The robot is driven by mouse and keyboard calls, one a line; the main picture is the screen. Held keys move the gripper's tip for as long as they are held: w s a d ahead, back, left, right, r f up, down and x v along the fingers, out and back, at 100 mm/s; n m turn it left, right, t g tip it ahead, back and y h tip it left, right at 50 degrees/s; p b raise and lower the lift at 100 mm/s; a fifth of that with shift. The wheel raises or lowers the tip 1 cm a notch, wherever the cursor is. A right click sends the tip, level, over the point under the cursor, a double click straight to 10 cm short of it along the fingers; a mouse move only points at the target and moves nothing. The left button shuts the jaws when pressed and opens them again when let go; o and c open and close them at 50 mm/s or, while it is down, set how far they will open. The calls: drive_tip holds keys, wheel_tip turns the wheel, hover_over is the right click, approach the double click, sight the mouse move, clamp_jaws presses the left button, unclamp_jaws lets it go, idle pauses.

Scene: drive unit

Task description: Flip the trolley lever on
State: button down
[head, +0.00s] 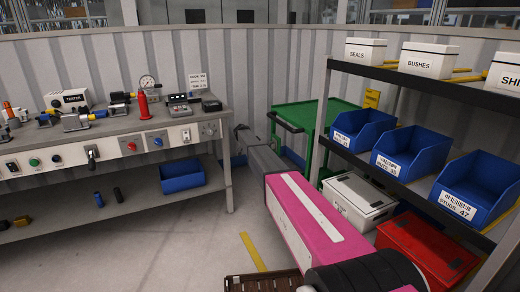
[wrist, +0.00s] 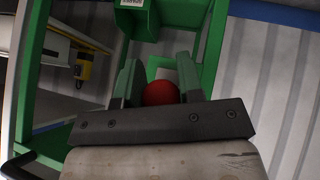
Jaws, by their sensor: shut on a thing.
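The green trolley (head: 297,116) stands in the gap between the workbench and the shelf rack. Its green frame (wrist: 211,45) also fills much of the wrist view. A round red lever knob (wrist: 160,93) sits between the two fingers of my gripper (wrist: 158,76), which is shut on it. A pale plate shows just behind the knob. The lever's shaft is hidden, so its angle cannot be told. In the head view my arm reaches forward to the trolley's left side, and the lever is hidden there.
The workbench (head: 130,135) with tools and switches stands at the left. The shelf rack (head: 392,79) with blue bins (head: 363,129) stands close at the right. A red case (head: 425,250) lies low on the rack. A corrugated wall closes off the back.

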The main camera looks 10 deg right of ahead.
drive_tip(key=shift+w+d+f+m+t+h, duration=0.15)
drive_tip(key=shift+d+f+m+t+h, duration=0.15)
drive_tip(key=shift+f+h, duration=0.6)
drive_tip(key=shift+w+d+f+m+t+h, duration=0.15)
drive_tip(key=shift+d+f+h, duration=0.4)
drive_tip(key=shift+h, duration=0.7)
drive_tip(key=shift+w+d+f+m+t+h, duration=0.15)
drive_tip(key=shift+d+f+t+h, duration=0.1)
drive_tip(key=shift+f+h, duration=0.7)
drive_tip(key=shift+d, duration=0.1)
drive_tip(key=c, duration=0.8)
unclamp_jaws()
drive_tip(key=shift+o, duration=0.2)
drive_tip(key=shift+r, duration=0.1)
drive_tip(key=v, duration=1)
drive_tip(key=shift+a, duration=0.45)
